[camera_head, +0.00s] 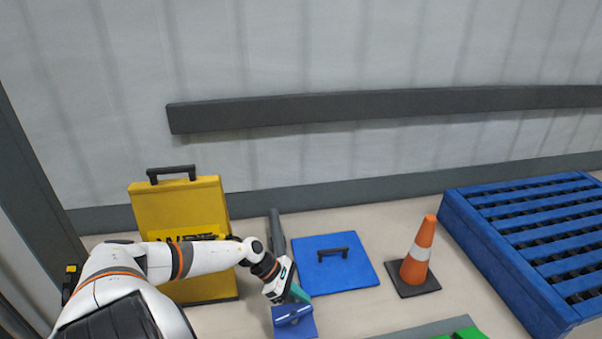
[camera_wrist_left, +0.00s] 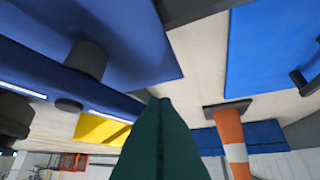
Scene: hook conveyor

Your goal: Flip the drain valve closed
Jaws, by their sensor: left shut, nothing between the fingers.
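A small blue unit (camera_head: 292,327) with a bar-like blue lever (camera_head: 293,314) sits on the floor at the bottom middle of the head view; it looks like the drain valve. My left gripper (camera_head: 299,293) points down just behind it, its teal fingers shut and empty. In the left wrist view the shut fingers (camera_wrist_left: 160,105) lie close beside the blue unit (camera_wrist_left: 120,45). The blue lever (camera_wrist_left: 65,88), with a pale stripe and dark round mount, crosses the left side there. I cannot tell whether the fingers touch it. My right gripper is not in view.
A blue floor hatch (camera_head: 345,278) with a dark handle lies to the right. An orange cone (camera_head: 420,245) stands beyond it, near a blue slatted conveyor (camera_head: 500,240). A yellow wet-floor sign (camera_head: 180,210) stands behind my left arm. A dark grey pipe (camera_head: 277,232) is behind my gripper.

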